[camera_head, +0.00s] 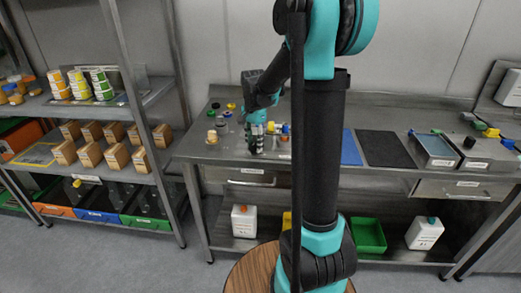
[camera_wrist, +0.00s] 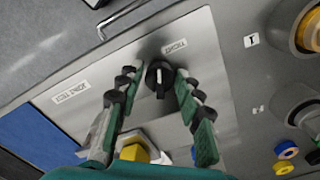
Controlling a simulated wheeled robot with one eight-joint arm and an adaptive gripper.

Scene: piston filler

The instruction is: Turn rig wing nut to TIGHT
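In the wrist view, a black knob-like wing nut (camera_wrist: 158,79) with a light line on it sits on a bare metal plate (camera_wrist: 205,55). My gripper (camera_wrist: 157,84) is open, its two green-and-black fingers on either side of the nut. The right fingertip is very close to the nut; I cannot tell if it touches. A small label (camera_wrist: 175,46) lies just beyond the nut, and another label (camera_wrist: 71,92) lies to the left; their print is too small to read surely. In the head view, my gripper (camera_head: 256,140) points down at the bench and hides the nut.
A yellow-topped part (camera_wrist: 134,152) lies below the nut, between my fingers. Round fittings (camera_wrist: 308,30) stand at the right. The steel bench (camera_head: 215,150) also bears a blue mat (camera_head: 350,148), a dark mat (camera_head: 385,149) and a tray (camera_head: 435,148). A shelf with boxes stands left.

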